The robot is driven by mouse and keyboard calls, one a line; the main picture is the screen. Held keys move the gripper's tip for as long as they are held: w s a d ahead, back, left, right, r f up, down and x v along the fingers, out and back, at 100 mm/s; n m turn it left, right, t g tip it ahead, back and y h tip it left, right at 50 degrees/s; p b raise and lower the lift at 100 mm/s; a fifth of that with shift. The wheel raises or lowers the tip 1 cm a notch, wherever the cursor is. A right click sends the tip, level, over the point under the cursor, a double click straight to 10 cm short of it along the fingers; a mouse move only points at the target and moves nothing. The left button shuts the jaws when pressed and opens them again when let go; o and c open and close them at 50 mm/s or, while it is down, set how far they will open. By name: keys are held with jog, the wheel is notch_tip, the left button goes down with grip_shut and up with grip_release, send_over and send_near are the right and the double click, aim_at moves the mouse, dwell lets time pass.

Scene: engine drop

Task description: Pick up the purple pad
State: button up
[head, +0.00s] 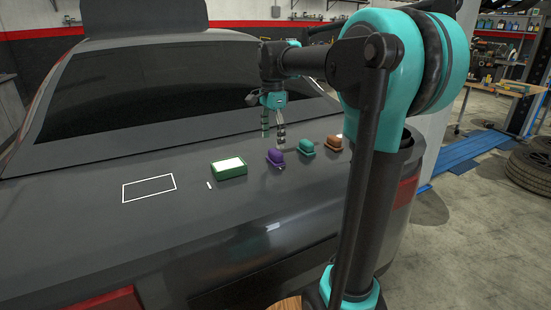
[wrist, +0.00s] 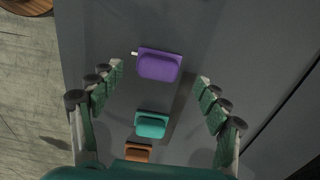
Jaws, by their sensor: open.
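The purple pad (head: 275,157) sits on the dark car trunk lid, to the right of the green box in the head view. In the wrist view the purple pad (wrist: 159,64) lies ahead of and between my open fingers, near the top centre. My gripper (head: 273,137) is open and empty, above the lid and just behind the pad in the head view. In the wrist view the fingers of my gripper (wrist: 160,72) are spread wide on both sides, not touching the pad.
A teal pad (head: 306,147) and an orange-brown pad (head: 334,143) stand in a row to the right of the purple one. A green box with a white top (head: 229,168) stands to its left. A white outlined rectangle (head: 149,188) marks bare lid farther left.

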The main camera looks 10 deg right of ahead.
aim_at(274, 151)
jog(key=shift+d+f, duration=0.15)
jog(key=shift+f, duration=2.7)
jog(key=shift+c, duration=0.6)
jog(key=c, duration=1.3)
jog(key=shift+r, duration=0.2)
notch_tip(274, 151, up, 20)
jog(key=shift+f, duration=0.15)
